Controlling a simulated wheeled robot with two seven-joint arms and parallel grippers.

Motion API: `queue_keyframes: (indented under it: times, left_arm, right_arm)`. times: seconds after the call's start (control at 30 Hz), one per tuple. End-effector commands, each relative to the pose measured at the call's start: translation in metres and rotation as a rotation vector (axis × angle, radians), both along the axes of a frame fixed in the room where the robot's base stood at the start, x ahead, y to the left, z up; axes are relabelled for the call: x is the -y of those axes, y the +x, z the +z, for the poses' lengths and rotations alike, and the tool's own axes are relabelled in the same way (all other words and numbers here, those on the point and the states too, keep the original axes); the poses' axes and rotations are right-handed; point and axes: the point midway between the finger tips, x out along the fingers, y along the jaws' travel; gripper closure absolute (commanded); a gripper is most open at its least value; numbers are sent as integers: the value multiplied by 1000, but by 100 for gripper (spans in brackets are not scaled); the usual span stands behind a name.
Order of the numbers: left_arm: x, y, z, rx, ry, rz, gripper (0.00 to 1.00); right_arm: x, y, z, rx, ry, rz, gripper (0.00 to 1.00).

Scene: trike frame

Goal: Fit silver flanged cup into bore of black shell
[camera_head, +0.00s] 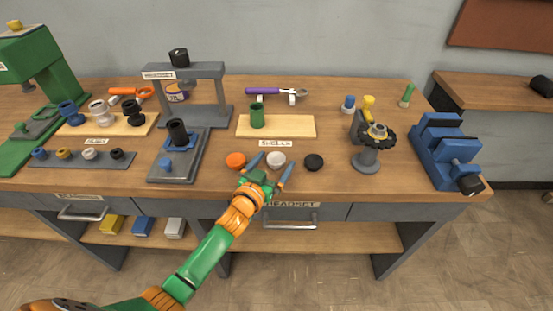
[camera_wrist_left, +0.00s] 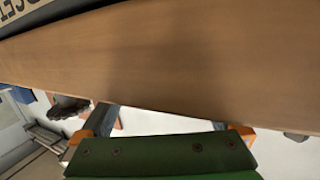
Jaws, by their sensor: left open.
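The black shell (camera_head: 178,132) stands upright in a blue holder on the grey fixture, left of centre. Its bore is too small to judge. A small silver flanged cup (camera_head: 89,153) sits in the grey rack at the front left, between a gold and a black one. My left gripper (camera_head: 271,166) is open and empty over the bench's front edge, well to the right of both, with a whitish cap (camera_head: 276,160) by its fingertips. In the left wrist view the spread fingers (camera_wrist_left: 170,125) show nothing between them but blurred background. My right gripper is not in view.
A grey press frame (camera_head: 192,75) stands behind the shell fixture. A board (camera_head: 290,127) holds a green shell (camera_head: 257,117). Orange (camera_head: 235,160) and black (camera_head: 313,162) caps flank the gripper. A geared stand (camera_head: 367,150) and blue vise (camera_head: 440,150) stand at right.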

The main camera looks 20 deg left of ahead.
Motion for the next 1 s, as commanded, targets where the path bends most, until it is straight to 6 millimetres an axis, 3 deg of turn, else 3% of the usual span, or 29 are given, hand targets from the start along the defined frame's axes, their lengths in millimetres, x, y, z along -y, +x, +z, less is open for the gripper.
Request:
queue_keyframes:
  times: [0.1,0.3,0.67,0.87,1.0]
  left_arm:
    - [2,11,-2,1,1,-1,1]
    - [2,12,-2,-1,1,-1,1]
    - [2,12,-2,-1,1,-1,96]
    - [2,12,-2,0,1,-1,96]
    - [2,12,9,2,2,-1,96]
  right_arm:
    - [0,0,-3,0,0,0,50]
    - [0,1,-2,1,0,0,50]
    - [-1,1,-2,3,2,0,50]
    - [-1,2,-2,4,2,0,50]
    - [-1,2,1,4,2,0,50]
